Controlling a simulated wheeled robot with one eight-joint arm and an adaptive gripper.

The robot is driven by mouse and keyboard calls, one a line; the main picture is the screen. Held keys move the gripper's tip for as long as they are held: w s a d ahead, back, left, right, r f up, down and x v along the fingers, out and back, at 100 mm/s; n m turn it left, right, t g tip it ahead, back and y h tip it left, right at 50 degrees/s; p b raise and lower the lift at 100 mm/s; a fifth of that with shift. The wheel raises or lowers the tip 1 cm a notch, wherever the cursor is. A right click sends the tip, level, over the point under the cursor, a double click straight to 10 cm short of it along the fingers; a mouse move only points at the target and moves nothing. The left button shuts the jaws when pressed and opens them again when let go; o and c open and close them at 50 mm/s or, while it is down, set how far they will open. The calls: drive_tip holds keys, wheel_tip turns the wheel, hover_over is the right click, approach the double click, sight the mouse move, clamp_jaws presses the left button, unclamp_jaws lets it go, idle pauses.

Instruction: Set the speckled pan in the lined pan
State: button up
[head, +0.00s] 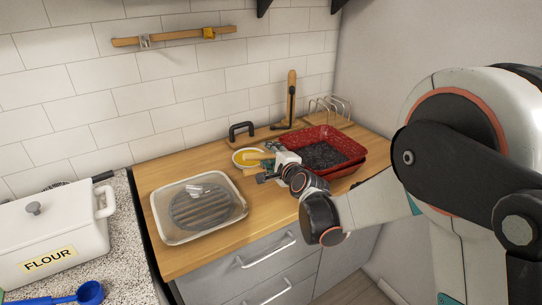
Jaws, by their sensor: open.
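A red pan (347,144) with a dark, speckled-looking inside sits at the back right of the wooden counter; it looks like the speckled pan. A pale, see-through pan (158,207) with grey stripes across its bottom lies at the front left; it looks like the lined pan. A small light-coloured item (197,190) shows inside its back part. My gripper (262,171) is open and appears empty between the two pans, left of the red pan. My wrist hides part of the red pan's front left side.
A small bowl with yellow contents (245,157) stands just behind my gripper. A black-handled item (241,130), an upright wooden piece (291,90) and a wire rack (329,106) are by the wall. A flour box (45,235) and blue scoop (90,292) are at left.

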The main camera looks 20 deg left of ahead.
drive_tip(key=shift+s+d, duration=0.1)
drive_tip(key=v, duration=1.1)
drive_tip(key=shift+s+d, duration=0.3)
drive_tip(key=shift+r, duration=0.2)
